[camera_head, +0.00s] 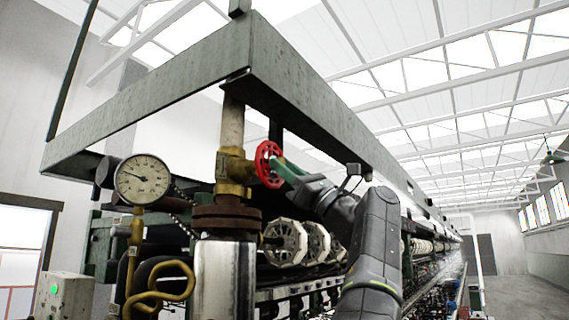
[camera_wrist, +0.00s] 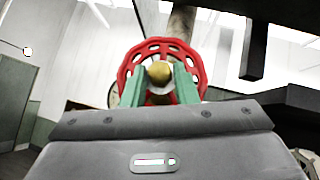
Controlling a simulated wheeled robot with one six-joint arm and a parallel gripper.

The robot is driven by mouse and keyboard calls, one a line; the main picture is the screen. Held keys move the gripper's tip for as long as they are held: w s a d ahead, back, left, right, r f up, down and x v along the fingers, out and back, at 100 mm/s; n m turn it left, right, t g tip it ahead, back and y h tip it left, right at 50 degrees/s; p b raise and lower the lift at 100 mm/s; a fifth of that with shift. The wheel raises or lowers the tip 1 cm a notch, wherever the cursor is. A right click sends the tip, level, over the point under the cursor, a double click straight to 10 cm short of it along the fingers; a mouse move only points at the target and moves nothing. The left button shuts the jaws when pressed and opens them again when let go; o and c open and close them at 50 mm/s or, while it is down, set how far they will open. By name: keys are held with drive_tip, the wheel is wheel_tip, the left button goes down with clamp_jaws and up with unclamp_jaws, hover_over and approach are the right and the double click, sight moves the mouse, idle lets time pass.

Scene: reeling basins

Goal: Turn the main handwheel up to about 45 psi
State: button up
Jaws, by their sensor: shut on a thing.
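The red handwheel (camera_head: 268,164) sits on the right side of a brass valve (camera_head: 234,172) on a vertical pipe. In the wrist view the red handwheel (camera_wrist: 197,62) faces me, with a brass hub (camera_wrist: 159,72) at its centre. My gripper (camera_head: 282,167) reaches it from the right. Its green fingers (camera_wrist: 162,78) are shut on the handwheel, one on each side of the hub. The round pressure gauge (camera_head: 143,180) stands left of the valve. Its dark needle points to the upper left; the numbers are too small to read.
A heavy grey-green steel beam frame (camera_head: 290,88) runs just above the valve and my arm. Several white reels (camera_head: 286,243) lie behind, along the machine. A box with a green light (camera_head: 65,290) is at lower left.

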drive_tip(key=shift+w+d+r+n+g+h+p, duration=0.1)
drive_tip(key=shift+n+g+h+p, duration=0.3)
drive_tip(key=shift+n+g, duration=1.2)
drive_tip(key=shift+w+f+n+g+h+p, duration=0.1)
drive_tip(key=shift+n+g+p, duration=0.45)
drive_tip(key=shift+n+g, duration=1)
drive_tip(key=shift+w+d+r+n+g+h+p, duration=0.15)
drive_tip(key=shift+n+g+p, duration=0.35)
drive_tip(key=shift+n+g, duration=1.05)
drive_tip(key=shift+s+a+n, duration=0.1)
drive_tip(key=shift+n, duration=0.5)
drive_tip(key=o, duration=0.9)
drive_tip(key=b+v, duration=0.1)
drive_tip(key=v, duration=1.3)
drive_tip(key=shift+s+r, duration=0.1)
drive_tip(key=shift+r, duration=0.1)
drive_tip(key=shift+t, duration=0.4)
